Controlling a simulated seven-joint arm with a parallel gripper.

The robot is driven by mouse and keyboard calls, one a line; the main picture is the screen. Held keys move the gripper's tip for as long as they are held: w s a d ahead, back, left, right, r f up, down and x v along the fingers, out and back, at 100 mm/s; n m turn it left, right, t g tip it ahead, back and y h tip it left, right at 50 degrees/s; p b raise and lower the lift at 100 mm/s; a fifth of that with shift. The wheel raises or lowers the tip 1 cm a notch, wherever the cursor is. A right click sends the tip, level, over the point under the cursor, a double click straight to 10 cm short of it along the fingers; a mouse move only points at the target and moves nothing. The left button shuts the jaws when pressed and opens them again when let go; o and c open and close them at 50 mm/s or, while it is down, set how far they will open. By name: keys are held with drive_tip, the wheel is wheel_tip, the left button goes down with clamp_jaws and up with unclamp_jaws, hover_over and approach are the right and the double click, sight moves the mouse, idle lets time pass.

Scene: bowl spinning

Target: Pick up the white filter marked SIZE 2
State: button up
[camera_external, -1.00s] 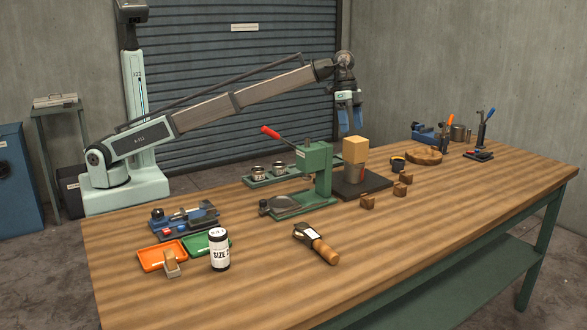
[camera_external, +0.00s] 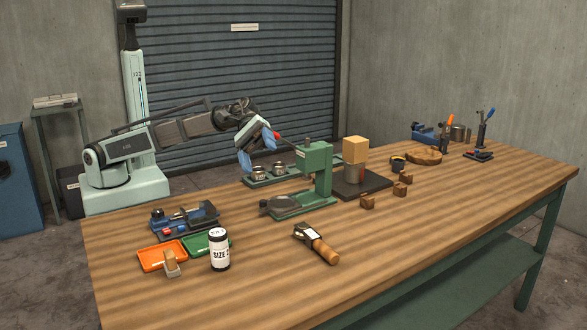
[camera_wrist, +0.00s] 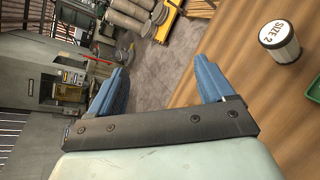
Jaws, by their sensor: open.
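The white filter marked SIZE 2 (camera_external: 220,251) is a white cylinder with dark ends. It stands upright on the table's near left part, beside the green tray. In the wrist view the filter (camera_wrist: 279,38) shows at the upper right, its SIZE 2 label readable.
An orange tray (camera_external: 152,261) and a green tray (camera_external: 218,247) lie by the filter. A green press (camera_external: 317,172) with a red-tipped lever stands mid-table. A caliper-like tool with a wooden handle (camera_external: 326,252) lies to the filter's right. The front of the table (camera_external: 420,240) is clear.

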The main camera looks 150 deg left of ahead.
drive_tip(key=s+d+r+n+t+h, duration=0.1)
drive_tip(key=s+d+n+t, duration=0.1)
drive_tip(key=d+n, duration=0.35)
drive_tip(key=s+d+r+n+t, duration=0.1)
drive_tip(key=s+d+n, duration=0.1)
drive_tip(key=d+n, duration=0.3)
approach(219, 248)
drive_tip(key=shift+w+d+f+m, duration=0.1)
drive_tip(key=shift+w+m, duration=0.15)
drive_tip(key=shift+w, duration=0.2)
drive_tip(key=shift+w+d+f+m, duration=0.1)
drive_tip(key=shift+w+m, duration=0.1)
drive_tip(key=shift+w, duration=0.25)
drive_tip(key=shift+x, duration=3.8)
drive_tip(key=shift+r, duration=0.1)
drive_tip(key=shift+c, duration=0.4)
drive_tip(key=c, duration=1)
